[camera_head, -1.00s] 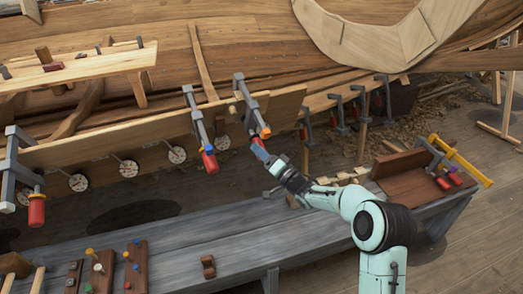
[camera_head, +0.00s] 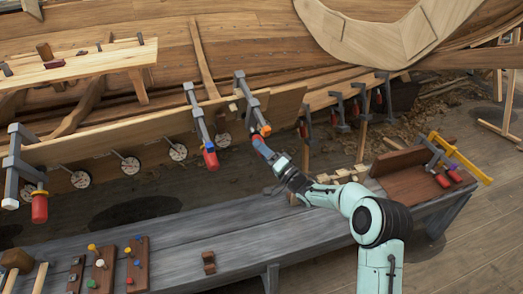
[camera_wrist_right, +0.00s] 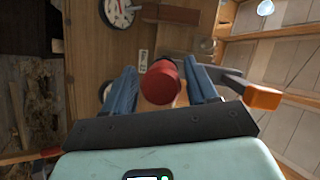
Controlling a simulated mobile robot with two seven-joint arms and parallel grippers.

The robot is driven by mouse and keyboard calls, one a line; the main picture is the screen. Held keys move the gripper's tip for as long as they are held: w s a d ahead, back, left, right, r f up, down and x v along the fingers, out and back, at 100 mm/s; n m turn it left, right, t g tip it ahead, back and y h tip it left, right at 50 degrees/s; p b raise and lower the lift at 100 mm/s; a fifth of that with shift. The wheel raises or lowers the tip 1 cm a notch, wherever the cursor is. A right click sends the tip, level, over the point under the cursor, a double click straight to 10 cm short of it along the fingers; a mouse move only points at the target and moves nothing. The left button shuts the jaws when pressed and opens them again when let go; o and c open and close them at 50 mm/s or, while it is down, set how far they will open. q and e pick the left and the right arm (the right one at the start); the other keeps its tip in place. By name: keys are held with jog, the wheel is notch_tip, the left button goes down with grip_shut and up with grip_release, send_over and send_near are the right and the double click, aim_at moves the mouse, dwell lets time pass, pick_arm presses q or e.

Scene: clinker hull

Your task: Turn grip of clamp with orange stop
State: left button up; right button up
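The clamp with the orange stop (camera_head: 241,84) hangs on the hull's plank edge, left of the picture's middle. Its orange stop (camera_head: 265,131) shows just above my right gripper (camera_head: 262,148). In the right wrist view, the stop (camera_wrist_right: 263,97) is at the right, and the clamp's red grip (camera_wrist_right: 161,84) lies between the two blue fingers of my right gripper (camera_wrist_right: 162,86). Narrow gaps seem to show beside the grip, so the fingers look open around it. In the head view, the gripper hides most of the grip. My left gripper is out of view.
A clamp with a blue stop (camera_head: 198,122) hangs close to the left, and one with a yellow stop (camera_head: 14,165) at far left. Round dials (camera_head: 131,166) hang below the plank. A grey bench (camera_head: 170,255) with pegged boards runs in front; its middle is mostly clear.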

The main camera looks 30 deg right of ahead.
jog(key=shift+s, duration=0.1)
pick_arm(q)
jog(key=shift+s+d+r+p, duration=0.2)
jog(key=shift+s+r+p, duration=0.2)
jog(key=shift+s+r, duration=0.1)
pick_arm(e)
jog(key=v, duration=1.3)
jog(key=shift+s, duration=0.1)
dwell(0.5)
